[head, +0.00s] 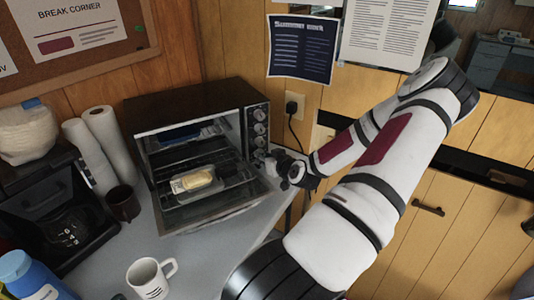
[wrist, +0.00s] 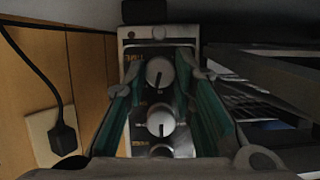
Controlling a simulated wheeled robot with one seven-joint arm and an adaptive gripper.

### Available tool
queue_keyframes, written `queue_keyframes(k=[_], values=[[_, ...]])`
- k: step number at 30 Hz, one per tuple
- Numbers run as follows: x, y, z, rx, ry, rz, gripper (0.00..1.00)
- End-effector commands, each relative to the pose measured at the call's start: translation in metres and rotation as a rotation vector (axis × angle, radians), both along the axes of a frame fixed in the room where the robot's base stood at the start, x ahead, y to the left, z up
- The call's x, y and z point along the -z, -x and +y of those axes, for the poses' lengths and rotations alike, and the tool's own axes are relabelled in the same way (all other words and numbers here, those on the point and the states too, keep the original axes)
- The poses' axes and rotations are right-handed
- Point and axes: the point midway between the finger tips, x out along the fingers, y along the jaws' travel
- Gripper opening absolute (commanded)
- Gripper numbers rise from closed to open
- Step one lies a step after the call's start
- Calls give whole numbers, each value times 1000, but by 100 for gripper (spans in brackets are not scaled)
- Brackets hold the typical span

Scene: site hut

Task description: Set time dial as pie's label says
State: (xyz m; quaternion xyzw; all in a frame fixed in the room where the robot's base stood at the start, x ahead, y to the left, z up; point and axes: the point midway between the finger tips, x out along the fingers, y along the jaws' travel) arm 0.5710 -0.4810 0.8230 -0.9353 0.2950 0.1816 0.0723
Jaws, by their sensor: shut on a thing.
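The toaster oven (head: 195,105) stands on the counter with its door down. A pale yellow packaged item (head: 192,181), which looks like the pie, lies at the open front; its label is too small to read. In the wrist view the time dial (wrist: 159,72) is a silver knob beside an upside-down TIME label (wrist: 143,52). Its dark mark runs nearly upright in that picture; the setting cannot be read. My gripper (wrist: 161,80) has its teal fingers on either side of this dial and is shut on it. In the head view my gripper (head: 278,168) is at the panel's lower end.
More knobs (wrist: 160,121) line the same panel. A plug and cord (wrist: 62,135) hang on the wall close beside my gripper. A white mug (head: 148,278), a dark mug (head: 123,203), paper rolls (head: 108,140) and a coffee maker (head: 60,205) stand on the counter.

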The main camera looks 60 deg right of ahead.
Motion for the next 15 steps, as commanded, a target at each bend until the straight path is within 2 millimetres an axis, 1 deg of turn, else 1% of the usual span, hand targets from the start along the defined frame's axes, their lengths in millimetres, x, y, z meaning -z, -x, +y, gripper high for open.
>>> queue_keyframes(k=[1, 15], values=[[-4, 2, 0, -2, -34, -23, 0], [-2, 4, -2, 1, -311, -219, 0]])
